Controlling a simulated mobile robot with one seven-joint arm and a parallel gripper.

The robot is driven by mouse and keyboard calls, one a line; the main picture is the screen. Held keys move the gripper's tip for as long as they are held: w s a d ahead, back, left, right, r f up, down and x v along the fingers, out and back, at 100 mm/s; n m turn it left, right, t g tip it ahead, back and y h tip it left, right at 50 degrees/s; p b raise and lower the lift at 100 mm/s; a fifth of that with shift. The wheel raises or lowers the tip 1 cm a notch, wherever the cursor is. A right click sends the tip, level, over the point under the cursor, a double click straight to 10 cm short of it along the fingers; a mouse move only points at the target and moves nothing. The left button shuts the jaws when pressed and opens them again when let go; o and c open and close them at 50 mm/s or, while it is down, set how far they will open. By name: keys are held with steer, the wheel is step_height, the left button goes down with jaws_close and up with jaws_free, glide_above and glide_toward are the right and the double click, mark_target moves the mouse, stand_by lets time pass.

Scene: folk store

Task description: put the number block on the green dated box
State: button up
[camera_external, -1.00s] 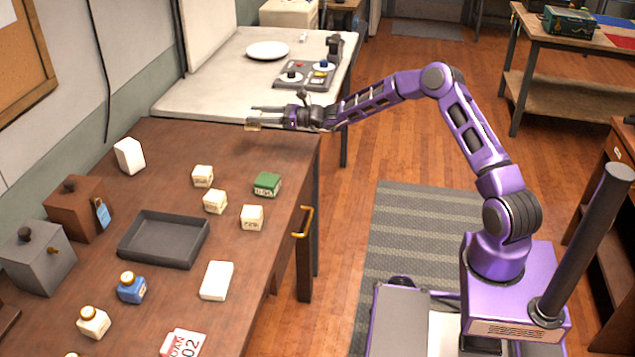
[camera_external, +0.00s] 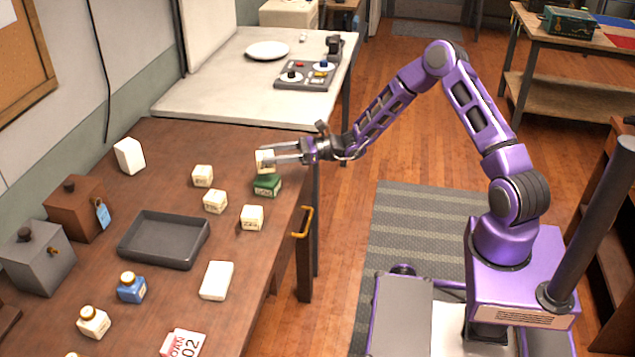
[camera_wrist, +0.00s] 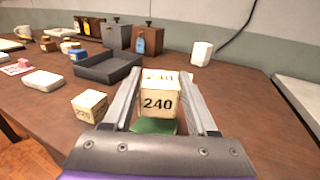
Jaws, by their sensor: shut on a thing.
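My gripper (camera_external: 284,153) is shut on a cream number block (camera_external: 264,160) near the table's right edge. In the wrist view the block (camera_wrist: 160,104) reads 240 and sits between the two fingers. The green dated box (camera_external: 267,186) is on the table directly below the block. In the wrist view only part of the green box (camera_wrist: 154,126) shows under the block. The block looks very close above the green box or touching it; I cannot tell which.
Other cream blocks stand left of the green box: one (camera_external: 252,217) in front, one (camera_external: 215,201) and one (camera_external: 203,176) further left. A dark tray (camera_external: 128,252) lies beyond them. A white table (camera_external: 225,88) with a plate (camera_external: 267,50) stands behind.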

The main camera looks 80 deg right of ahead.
mark_target(272, 165)
steer(key=shift+f, duration=1.7)
steer(key=shift+f, duration=0.2)
steer(key=o, duration=1.4)
steer(key=shift+c, duration=0.2)
steer(key=shift+r, duration=0.1)
steer(key=shift+r, duration=0.2)
steer(key=v, duration=1.2)
